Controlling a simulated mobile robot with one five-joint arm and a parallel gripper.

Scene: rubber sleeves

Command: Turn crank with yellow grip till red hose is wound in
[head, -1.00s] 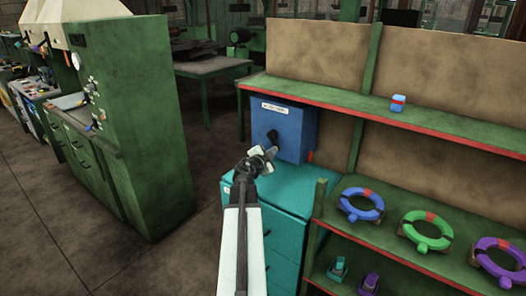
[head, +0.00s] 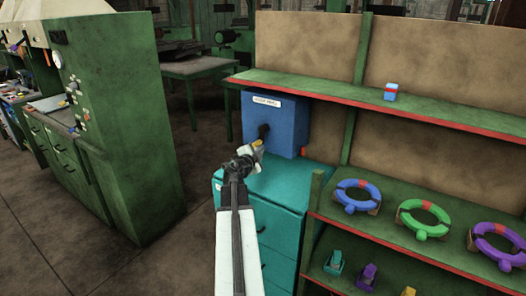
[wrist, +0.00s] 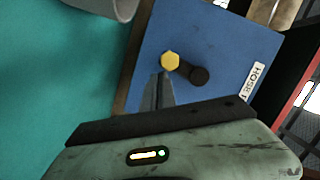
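The blue hose reel box (head: 275,128) stands on the turquoise cabinet, under the green shelf. Its crank has a dark hub (wrist: 200,76) and a yellow grip (wrist: 169,61), which also shows in the head view (head: 258,142). In the wrist view the grip lies left of the hub. My gripper (wrist: 161,74) has its narrow fingers close together with no clear gap; their tips end at the lower edge of the grip. I cannot tell whether they touch it. A small red piece (head: 304,151) shows at the box's right side, perhaps the hose end.
The turquoise cabinet (head: 270,190) lies under my arm. A green shelf (head: 350,98) with a red edge passes close above the box. Several coloured rings, such as the blue one (head: 342,199), sit on the rack at right. Floor is free at left.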

